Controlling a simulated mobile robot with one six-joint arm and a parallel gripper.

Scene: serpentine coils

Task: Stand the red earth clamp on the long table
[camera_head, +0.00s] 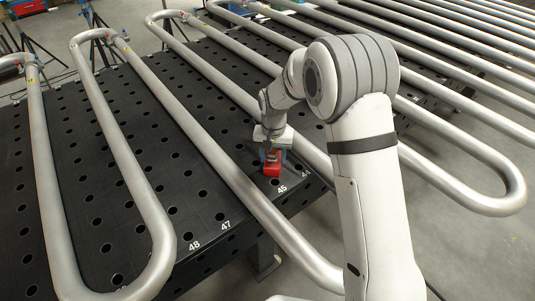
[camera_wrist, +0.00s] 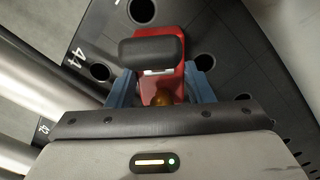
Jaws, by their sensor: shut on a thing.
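The red earth clamp (camera_head: 272,168) is at the front part of the black perforated long table (camera_head: 205,205), near the printed numbers. In the wrist view the clamp (camera_wrist: 149,32) shows a red body with a black rounded handle across it and a brass-coloured part near my gripper. My gripper (camera_head: 270,150) is above the clamp and shut on it. In the wrist view its blue fingers (camera_wrist: 162,90) are on both sides of the clamp. The clamp's underside is hidden, so I cannot tell whether it touches the tabletop.
Bent silver pipe coils (camera_head: 119,142) lie across the table on both sides of the clamp, one close by its left. More pipes (camera_head: 465,70) run at the right and back. Dark stands (camera_head: 93,28) are at the far left. Perforated tabletop is bare between the pipes.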

